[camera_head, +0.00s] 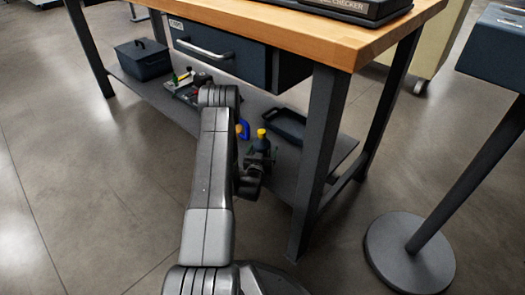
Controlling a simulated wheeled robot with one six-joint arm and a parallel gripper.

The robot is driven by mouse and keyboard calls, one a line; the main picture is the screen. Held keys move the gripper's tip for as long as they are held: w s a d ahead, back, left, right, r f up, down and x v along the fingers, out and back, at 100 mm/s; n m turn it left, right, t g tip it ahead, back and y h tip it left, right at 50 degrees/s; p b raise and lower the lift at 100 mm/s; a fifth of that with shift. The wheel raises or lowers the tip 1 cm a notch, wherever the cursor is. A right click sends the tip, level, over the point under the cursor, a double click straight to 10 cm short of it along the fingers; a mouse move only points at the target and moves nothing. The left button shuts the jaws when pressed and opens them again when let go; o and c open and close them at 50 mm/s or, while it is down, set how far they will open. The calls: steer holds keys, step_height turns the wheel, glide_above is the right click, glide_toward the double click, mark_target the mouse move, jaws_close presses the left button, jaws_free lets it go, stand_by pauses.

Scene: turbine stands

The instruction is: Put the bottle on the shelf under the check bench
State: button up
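The check bench (290,22) has a wooden top, dark legs and a low grey shelf (331,171). A small dark bottle with a yellow cap (262,133) stands upright at my gripper (262,153), in front of or over the shelf. The gripper hides the bottle's lower part. I cannot tell whether the fingers are closed on it, or whether its base touches the shelf. My arm reaches forward to the bench's lower level and hides part of the shelf.
On the shelf are a dark toolbox (143,60), a tray of small items (184,84), a blue object (244,129) partly behind my arm and a dark empty tray (285,124). A drawer (222,58) hangs above. A bench leg (320,150) and round stand base (409,253) are at right.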

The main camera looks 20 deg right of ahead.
mark_target(263, 144)
steer(key=shift+r, duration=0.15)
steer(key=shift+s+a, duration=0.25)
steer(key=p+v, duration=0.4)
steer(key=v, duration=0.7)
steer(key=shift+s+a, duration=0.15)
steer(key=b+x, duration=0.4)
steer(key=x, duration=0.8)
step_height(263, 144, up, 2)
steer(key=shift+r+p, duration=0.2)
steer(key=shift+p, duration=0.15)
steer(key=shift+r, duration=0.55)
steer(key=shift+f, duration=0.1)
